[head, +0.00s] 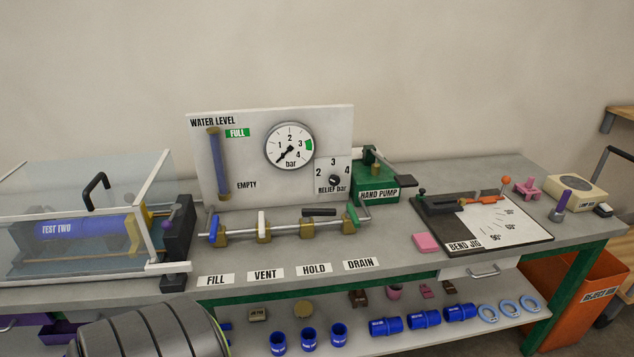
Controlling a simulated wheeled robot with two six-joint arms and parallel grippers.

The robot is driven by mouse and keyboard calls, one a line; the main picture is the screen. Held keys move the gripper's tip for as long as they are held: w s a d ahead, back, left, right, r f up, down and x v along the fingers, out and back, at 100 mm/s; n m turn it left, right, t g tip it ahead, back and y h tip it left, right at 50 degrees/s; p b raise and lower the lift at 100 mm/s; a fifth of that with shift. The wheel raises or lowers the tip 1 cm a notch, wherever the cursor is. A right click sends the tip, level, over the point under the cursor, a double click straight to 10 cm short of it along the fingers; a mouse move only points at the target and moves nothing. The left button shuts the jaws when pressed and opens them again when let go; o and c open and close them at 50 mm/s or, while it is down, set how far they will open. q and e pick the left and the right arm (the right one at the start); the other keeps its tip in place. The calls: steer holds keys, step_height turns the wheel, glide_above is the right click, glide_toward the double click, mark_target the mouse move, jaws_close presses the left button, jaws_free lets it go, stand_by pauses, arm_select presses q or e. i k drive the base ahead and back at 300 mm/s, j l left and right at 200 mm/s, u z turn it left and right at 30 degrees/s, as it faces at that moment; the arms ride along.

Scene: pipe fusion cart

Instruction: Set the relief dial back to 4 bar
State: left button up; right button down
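The relief dial (334,180) is a small dark knob low on the right side of the white upright panel (265,120). The numbers 2, 3 and 4 stand around it from left to right, with "RELIEF bar" beneath. Which number it points to is too small to tell. Above and left of it is the round pressure gauge (290,147), marked 1 to 4 bar. Its needle points to the lower left, below the 1, and a green band lies near the 3. Neither of my grippers is in view.
The green hand pump (375,188) stands just right of the panel. A pipe with valve handles (285,228) runs in front of it. A clear-walled test box (60,260) is at left, the bend jig (480,222) at right.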

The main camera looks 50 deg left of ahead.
mark_target(334, 180)
steer(key=u, duration=0.45)
steer(key=i+l+u, duration=0.1)
steer(key=u, duration=0.35)
steer(key=l+u, duration=0.1)
steer(key=u, duration=0.35)
steer(key=i+l+u, duration=0.1)
steer(key=u, duration=0.35)
